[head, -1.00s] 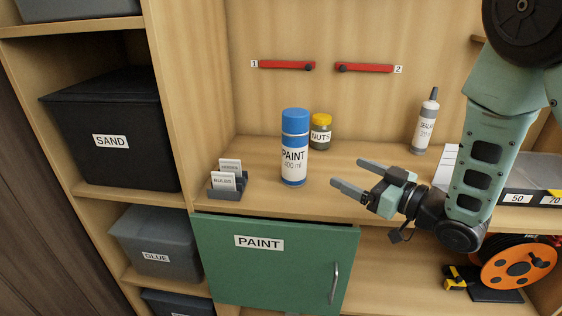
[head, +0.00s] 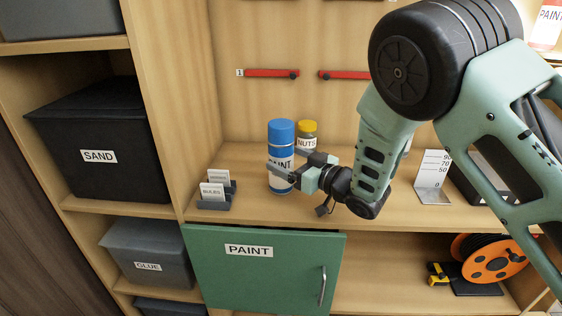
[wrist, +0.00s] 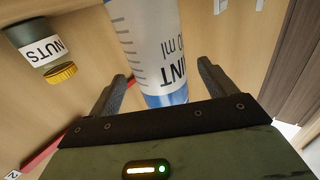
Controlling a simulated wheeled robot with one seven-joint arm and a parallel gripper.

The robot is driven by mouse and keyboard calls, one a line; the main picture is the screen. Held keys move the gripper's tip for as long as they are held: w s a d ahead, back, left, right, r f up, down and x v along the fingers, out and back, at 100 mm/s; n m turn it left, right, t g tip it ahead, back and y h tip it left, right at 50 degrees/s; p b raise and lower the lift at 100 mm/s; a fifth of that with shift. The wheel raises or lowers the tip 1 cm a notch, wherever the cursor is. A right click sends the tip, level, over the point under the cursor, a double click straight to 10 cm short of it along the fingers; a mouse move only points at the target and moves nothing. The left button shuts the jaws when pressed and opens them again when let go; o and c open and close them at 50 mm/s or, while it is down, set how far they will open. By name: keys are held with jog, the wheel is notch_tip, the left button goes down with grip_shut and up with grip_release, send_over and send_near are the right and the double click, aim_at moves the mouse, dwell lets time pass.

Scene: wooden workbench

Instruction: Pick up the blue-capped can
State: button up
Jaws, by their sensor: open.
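The blue-capped can (head: 281,134), a white and blue cylinder labelled PAINT, stands upright on the bench top. My gripper (head: 286,163) is at the can in the head view, with its fingers level with the label and covering part of it. In the wrist view the can (wrist: 155,50) stands between the two open fingers (wrist: 163,88).
A yellow-lidded NUTS jar (head: 307,136) stands close behind and right of the can. A small card holder (head: 215,195) sits to its left. A white gauge (head: 432,180) stands farther right. The green PAINT door (head: 260,275) is below the bench top.

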jog(key=shift+x, duration=1.5)
jog(key=c, duration=1.1)
jog(key=shift+r, duration=0.1)
jog(key=shift+c, duration=1)
